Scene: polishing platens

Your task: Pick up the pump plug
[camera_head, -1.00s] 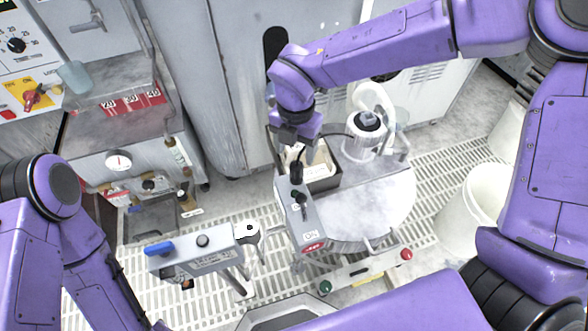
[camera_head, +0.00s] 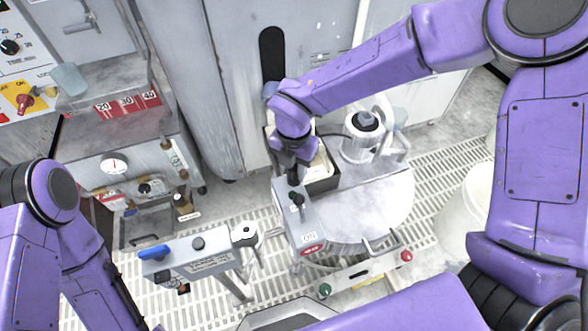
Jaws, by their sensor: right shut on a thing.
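The pump plug (camera_head: 293,177) is a small black piece at the back end of the top of a narrow grey control box. My right gripper (camera_head: 293,168) points down over it and is shut on it. The fingers and the wrist hide most of the plug, and I cannot tell whether it is still seated in the box. My left arm shows at the lower left, but its gripper is out of the picture.
The grey control box (camera_head: 298,222) has a black switch just in front of the plug. A round platen table (camera_head: 372,195) and an open tray (camera_head: 323,180) sit close by on the right. A white pump (camera_head: 362,140) stands behind. A panel with a blue handle (camera_head: 155,252) is at left.

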